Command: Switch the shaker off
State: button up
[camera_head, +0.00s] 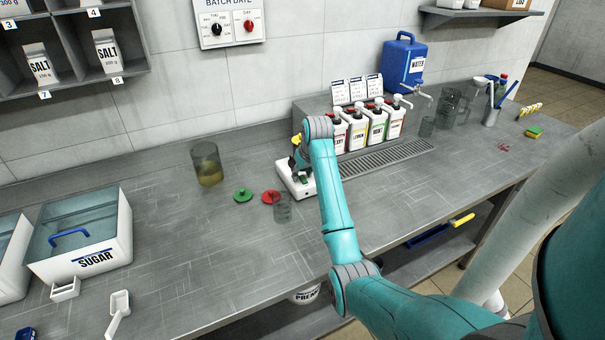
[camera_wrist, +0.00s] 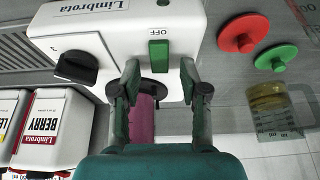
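The shaker (camera_head: 298,188) is a white box on the counter, partly hidden by my arm in the head view. In the wrist view the shaker (camera_wrist: 118,22) shows a green switch (camera_wrist: 158,50) beside the printed word OFF and a black knob (camera_wrist: 76,67) to the left. A pink tube-like thing (camera_wrist: 142,120) shows at a dark round part of the shaker, partly hidden by my gripper. My gripper (camera_wrist: 160,68) is over the shaker, its two fingers apart with the lower end of the switch between their tips. Whether they touch the shaker cannot be told.
A jug with amber liquid (camera_head: 207,168) stands further left. Several pump bottles (camera_head: 376,124) stand to the right.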

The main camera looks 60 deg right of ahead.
aim_at(306, 185)
jog(key=shift+v, duration=3.75)
